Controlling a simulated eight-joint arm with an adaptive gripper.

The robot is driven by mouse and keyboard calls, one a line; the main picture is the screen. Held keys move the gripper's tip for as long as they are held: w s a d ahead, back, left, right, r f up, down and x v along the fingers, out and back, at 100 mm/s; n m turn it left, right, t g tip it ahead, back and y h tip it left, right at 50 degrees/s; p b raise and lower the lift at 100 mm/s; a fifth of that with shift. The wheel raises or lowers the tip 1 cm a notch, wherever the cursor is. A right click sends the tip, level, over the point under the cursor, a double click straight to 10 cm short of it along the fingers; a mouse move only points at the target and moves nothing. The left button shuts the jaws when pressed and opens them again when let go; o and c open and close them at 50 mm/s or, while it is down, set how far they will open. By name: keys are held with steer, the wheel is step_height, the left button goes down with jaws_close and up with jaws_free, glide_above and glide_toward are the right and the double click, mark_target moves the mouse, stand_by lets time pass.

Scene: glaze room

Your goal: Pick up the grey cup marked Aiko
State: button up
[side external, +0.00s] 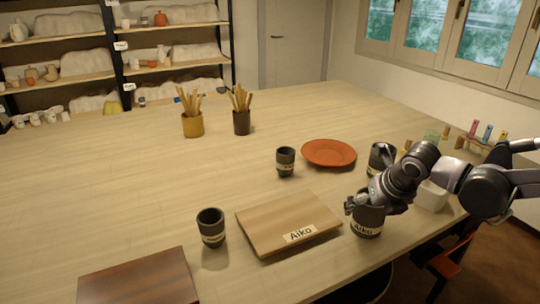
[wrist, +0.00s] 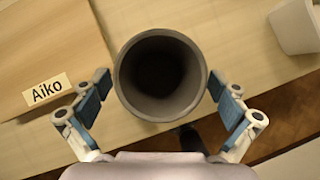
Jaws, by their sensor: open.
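The dark grey cup marked Aiko (side external: 367,228) stands upright near the table's front edge, right of the wooden board. Its open, empty mouth shows in the wrist view (wrist: 160,75). My gripper (side external: 366,200) is at this cup from above. In the wrist view my gripper (wrist: 165,98) is open, with one finger on each side of the cup and a gap on the left. Another grey cup (side external: 211,227) stands left of the board, its label too small to read. A third grey cup (side external: 285,161) stands behind the board, and one more (side external: 380,157) stands behind my arm.
A light wooden board (side external: 285,215) has an Aiko label (side external: 300,233) and lies just left of the cup. A dark board (side external: 140,280) lies front left. The table's left middle is clear.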

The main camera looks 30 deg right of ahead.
steer(key=shift+x, duration=0.8)
steer(key=c, duration=1.5)
steer(key=shift+o, duration=0.2)
steer(key=shift+r, duration=0.2)
